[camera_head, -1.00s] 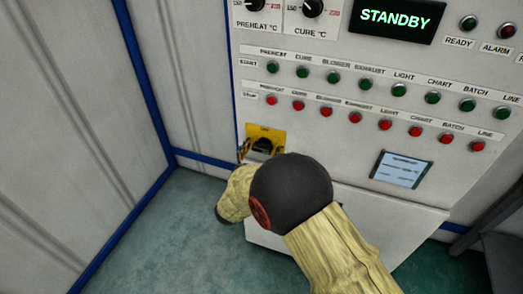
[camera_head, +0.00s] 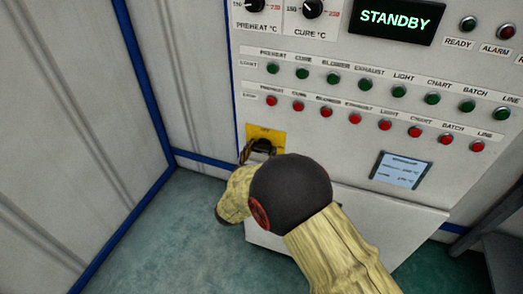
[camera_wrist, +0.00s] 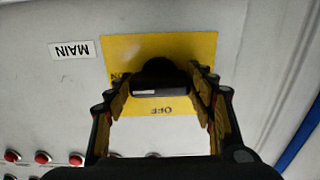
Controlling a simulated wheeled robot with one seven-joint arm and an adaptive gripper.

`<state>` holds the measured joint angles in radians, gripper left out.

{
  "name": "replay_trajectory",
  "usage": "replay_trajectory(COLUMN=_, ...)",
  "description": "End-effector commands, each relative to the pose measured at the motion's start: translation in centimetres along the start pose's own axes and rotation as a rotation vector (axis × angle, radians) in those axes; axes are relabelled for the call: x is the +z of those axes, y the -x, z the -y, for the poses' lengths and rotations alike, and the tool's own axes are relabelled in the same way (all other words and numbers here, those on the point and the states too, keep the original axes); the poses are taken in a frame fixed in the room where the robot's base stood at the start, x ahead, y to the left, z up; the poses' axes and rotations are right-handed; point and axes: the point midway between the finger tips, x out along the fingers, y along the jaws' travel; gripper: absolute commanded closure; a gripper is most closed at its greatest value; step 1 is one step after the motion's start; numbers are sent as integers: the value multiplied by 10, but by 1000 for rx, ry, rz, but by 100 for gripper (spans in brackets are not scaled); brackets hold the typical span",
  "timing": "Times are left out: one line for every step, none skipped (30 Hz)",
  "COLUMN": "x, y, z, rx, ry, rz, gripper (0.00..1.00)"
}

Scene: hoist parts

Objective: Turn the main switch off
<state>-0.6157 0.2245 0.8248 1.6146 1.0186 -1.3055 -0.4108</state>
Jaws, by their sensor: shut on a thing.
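The main switch is a black rotary handle (camera_wrist: 160,73) on a yellow plate (camera_wrist: 165,47), beside a MAIN label (camera_wrist: 72,50). In the wrist view the plate appears upside down, with OFF readable below the handle and an ON mark partly hidden at the left. The handle lies across the picture, with a pale strip along its lower edge. My gripper (camera_wrist: 161,80) is shut on the handle, one finger at each end. In the head view the yellow plate (camera_head: 279,135) shows at the panel's lower left; my wrist hides part of the switch.
Rows of green (camera_head: 333,78) and red (camera_head: 326,112) buttons sit just above the switch. A small screen (camera_head: 402,170) is to its right, and a STANDBY display (camera_head: 395,18) is higher up. A wall (camera_head: 75,130) stands close on the left.

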Motion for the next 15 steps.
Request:
replay_trajectory(x=-1, y=0, z=0, rx=-1, ry=9, rz=0, gripper=71)
replay_trajectory(x=-1, y=0, z=0, rx=-1, ry=17, rz=0, gripper=71)
replay_trajectory(x=-2, y=0, z=0, rx=-1, ry=28, rz=0, gripper=71)
replay_trajectory(x=-2, y=0, z=0, rx=-1, ry=38, rz=1, gripper=71)
replay_trajectory(x=-2, y=0, z=0, rx=-1, ry=51, rz=1, gripper=71)
replay_trajectory(x=-2, y=0, z=0, rx=-1, ry=71, rz=1, gripper=71)
replay_trajectory(x=-2, y=0, z=0, rx=-1, ry=87, rz=1, gripper=71)
replay_trajectory(x=-3, y=0, z=0, rx=-1, ry=107, rz=1, gripper=71)
replay_trajectory(x=-4, y=0, z=0, rx=-1, ry=132, rz=0, gripper=71)
replay_trajectory(x=-4, y=0, z=0, rx=-1, ry=155, rz=0, gripper=71)
replay_trajectory(x=-4, y=0, z=0, rx=-1, ry=178, rz=1, gripper=71)
replay_trajectory(x=-4, y=0, z=0, rx=-2, ry=211, rz=1, gripper=71)
replay_trajectory(x=-4, y=0, z=0, rx=-2, ry=238, rz=1, gripper=71)
replay_trajectory(x=-4, y=0, z=0, rx=-2, ry=265, rz=2, gripper=71)
replay_trajectory(x=-4, y=0, z=0, rx=-2, ry=302, rz=2, gripper=71)
